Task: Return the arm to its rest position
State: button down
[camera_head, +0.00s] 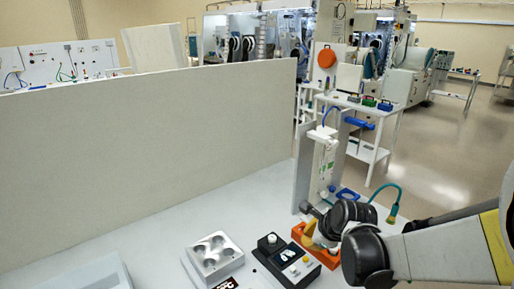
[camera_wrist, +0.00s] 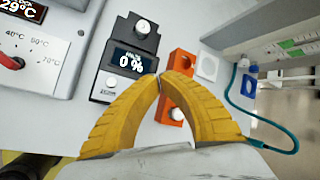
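My gripper (camera_wrist: 160,79) is in the wrist view with its two curved yellow fingers meeting at the tips. Nothing shows between them. In the head view the yellow fingers of my gripper (camera_head: 308,233) are low over the right part of the bench, by an orange control box (camera_head: 326,255). In the wrist view this orange box (camera_wrist: 176,88) lies just beyond and right of the fingertips and is partly hidden by the right finger. I cannot tell whether the tips touch it. My arm reaches in from the right edge of the head view.
A black device reading 0 % (camera_wrist: 130,60) stands left of the fingers. A block with round wells (camera_head: 214,256) is farther left. A white upright apparatus (camera_head: 324,160) and a teal cable (camera_head: 393,205) are close to my arm. A pale wall panel (camera_head: 140,150) backs the bench.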

jog(key=s+r+n+h+b, duration=0.1)
jog(key=s+r+n, duration=0.2)
jog(key=s+n, duration=0.7)
jog(key=s+r+n+b, duration=0.2)
jog(key=s+r+n, duration=0.1)
jog(key=s+n, duration=0.8)
jog(key=shift+s+n+h, duration=0.15)
jog(key=shift+n+h, duration=0.25)
jog(key=shift+n, duration=0.5)
